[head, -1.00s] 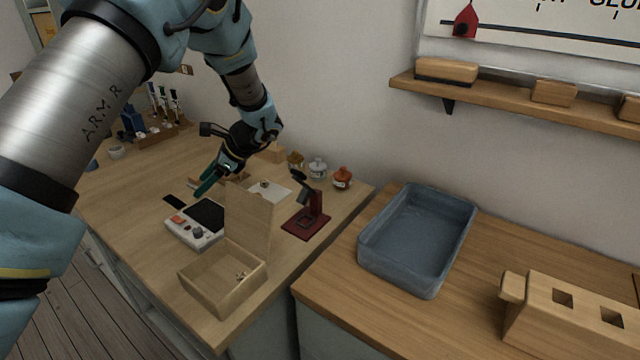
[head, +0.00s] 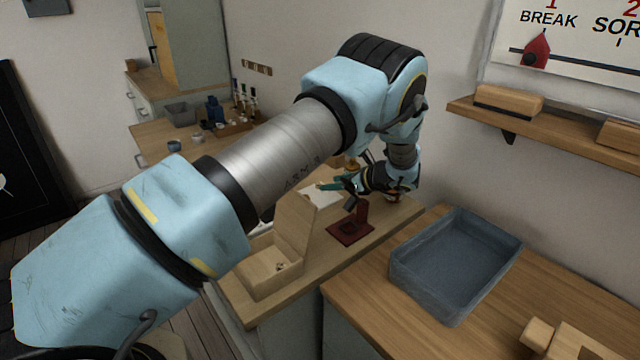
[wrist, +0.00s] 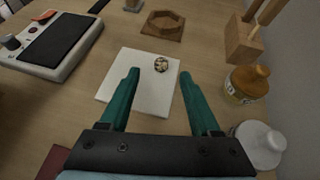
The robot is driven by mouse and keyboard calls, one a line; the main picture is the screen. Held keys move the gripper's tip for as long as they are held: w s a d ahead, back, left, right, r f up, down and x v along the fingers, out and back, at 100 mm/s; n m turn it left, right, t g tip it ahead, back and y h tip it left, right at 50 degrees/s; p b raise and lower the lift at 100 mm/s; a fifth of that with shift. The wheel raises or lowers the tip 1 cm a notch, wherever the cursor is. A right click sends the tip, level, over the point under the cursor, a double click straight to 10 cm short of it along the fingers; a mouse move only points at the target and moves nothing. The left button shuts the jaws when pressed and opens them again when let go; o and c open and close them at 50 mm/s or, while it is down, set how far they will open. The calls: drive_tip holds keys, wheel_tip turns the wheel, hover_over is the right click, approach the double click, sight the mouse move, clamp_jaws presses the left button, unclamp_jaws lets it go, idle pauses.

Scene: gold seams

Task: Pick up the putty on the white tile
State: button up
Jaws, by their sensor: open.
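The white tile (wrist: 148,92) lies flat on the wooden table in the wrist view. A small round brown-and-white lump, which looks like the putty (wrist: 161,65), sits near the tile's far right part. My gripper (wrist: 160,75) is open and empty, its two green fingers pointing over the tile. The lump shows between and a little beyond the fingertips, and no contact is visible. In the head view my gripper (head: 330,185) is above the table, and part of the tile (head: 322,200) shows below it. The lump is hidden there.
A lidded jar of amber stuff (wrist: 246,84) and a white-lidded jar (wrist: 260,143) stand right of the tile.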

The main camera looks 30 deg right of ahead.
drive_tip(key=shift+p+x, duration=0.95)
drive_tip(key=shift+x, duration=1.35)
drive_tip(key=shift+d, duration=0.1)
clamp_jaws()
